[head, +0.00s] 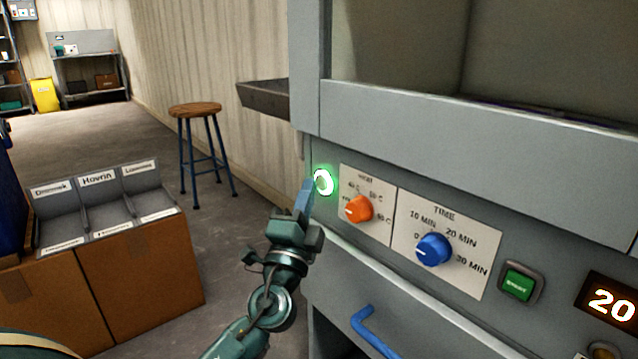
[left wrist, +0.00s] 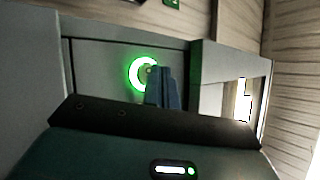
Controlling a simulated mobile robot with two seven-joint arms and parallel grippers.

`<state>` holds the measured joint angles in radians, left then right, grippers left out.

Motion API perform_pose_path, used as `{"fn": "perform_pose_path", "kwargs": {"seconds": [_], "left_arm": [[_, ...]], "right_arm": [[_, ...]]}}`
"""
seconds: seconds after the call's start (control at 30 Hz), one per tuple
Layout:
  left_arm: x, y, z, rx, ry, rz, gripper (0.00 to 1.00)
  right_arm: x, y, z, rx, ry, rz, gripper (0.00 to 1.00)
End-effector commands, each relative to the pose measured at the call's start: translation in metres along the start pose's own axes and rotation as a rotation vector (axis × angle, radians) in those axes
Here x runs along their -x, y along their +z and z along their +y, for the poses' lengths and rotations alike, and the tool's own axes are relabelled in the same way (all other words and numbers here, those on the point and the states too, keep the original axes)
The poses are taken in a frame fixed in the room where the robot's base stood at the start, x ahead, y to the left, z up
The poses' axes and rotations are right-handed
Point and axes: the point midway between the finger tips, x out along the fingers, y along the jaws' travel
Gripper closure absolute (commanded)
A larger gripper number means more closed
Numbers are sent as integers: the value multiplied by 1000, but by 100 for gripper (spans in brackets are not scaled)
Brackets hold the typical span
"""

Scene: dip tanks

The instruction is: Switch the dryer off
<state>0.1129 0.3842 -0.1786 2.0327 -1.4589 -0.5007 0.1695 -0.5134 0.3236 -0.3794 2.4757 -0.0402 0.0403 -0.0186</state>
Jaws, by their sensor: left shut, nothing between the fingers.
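The dryer (head: 470,155) is a grey cabinet filling the right of the head view. A round button with a lit green ring (head: 323,182) is at the left end of its front panel. The ring also shows lit in the left wrist view (left wrist: 141,75). My left gripper (head: 306,190) is shut and empty, its blue fingertips right in front of the button and covering part of the ring. I cannot tell whether they touch it. My right gripper is not in view.
The panel has an orange heat knob (head: 358,209), a blue time knob (head: 433,249), a green start button (head: 519,284) and a display reading 20 (head: 611,303). A blue handle (head: 375,330) sits below. A stool (head: 197,110) and a labelled sorter (head: 105,205) stand left, with floor between.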

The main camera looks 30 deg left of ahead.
Motion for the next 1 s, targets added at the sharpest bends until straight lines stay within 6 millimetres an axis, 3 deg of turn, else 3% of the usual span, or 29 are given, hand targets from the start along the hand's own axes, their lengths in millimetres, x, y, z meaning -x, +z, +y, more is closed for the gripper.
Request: {"fn": "perform_pose_path", "kwargs": {"seconds": [1.0], "left_arm": [[-6,-5,5,0,0,1,100]], "right_arm": [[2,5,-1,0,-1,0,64]]}}
